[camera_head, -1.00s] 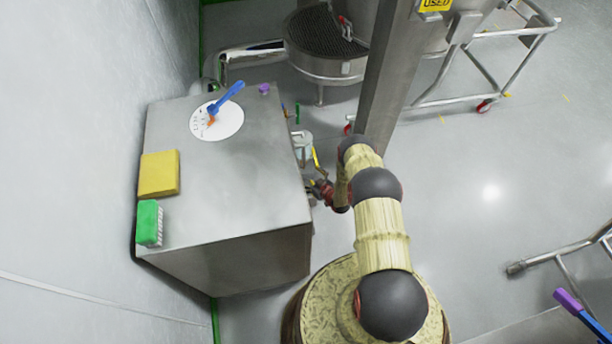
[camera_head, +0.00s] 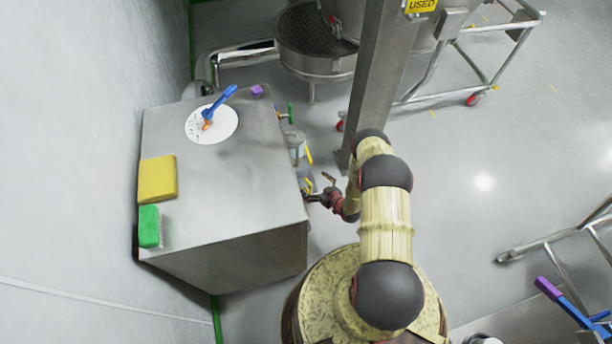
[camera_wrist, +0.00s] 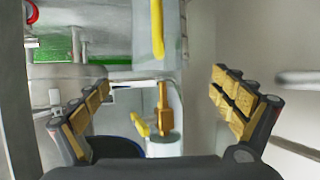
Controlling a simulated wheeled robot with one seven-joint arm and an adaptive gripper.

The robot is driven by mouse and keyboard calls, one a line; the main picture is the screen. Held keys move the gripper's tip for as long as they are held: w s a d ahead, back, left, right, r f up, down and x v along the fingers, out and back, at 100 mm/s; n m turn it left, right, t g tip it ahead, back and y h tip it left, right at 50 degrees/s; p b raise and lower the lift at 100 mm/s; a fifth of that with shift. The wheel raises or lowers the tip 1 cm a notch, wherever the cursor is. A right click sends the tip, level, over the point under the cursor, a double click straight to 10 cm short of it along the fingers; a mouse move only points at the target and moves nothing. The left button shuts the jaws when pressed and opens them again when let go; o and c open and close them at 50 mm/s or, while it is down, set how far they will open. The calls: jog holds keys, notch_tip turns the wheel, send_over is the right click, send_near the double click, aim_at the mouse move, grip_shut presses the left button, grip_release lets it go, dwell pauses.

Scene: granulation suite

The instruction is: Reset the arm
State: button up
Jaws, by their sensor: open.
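My arm reaches out from my base in the head view, with my gripper (camera_head: 317,197) beside the right side of the steel cabinet (camera_head: 240,185). In the wrist view my gripper (camera_wrist: 165,105) shows its two padded fingers spread wide apart, with nothing held between them. Ahead of the fingers are a yellow valve-like fitting (camera_wrist: 164,108) and a yellow handle (camera_wrist: 157,28). The fitting appears farther off, apart from the fingers.
On the cabinet are a white disc (camera_head: 225,126) with a blue-handled tool (camera_head: 220,101), a yellow pad (camera_head: 157,178) and a green brush (camera_head: 149,226). A steel column (camera_head: 378,75) stands beyond my arm. A metal-framed cart (camera_head: 490,65) is behind.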

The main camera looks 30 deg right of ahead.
jog(key=shift+v, duration=1)
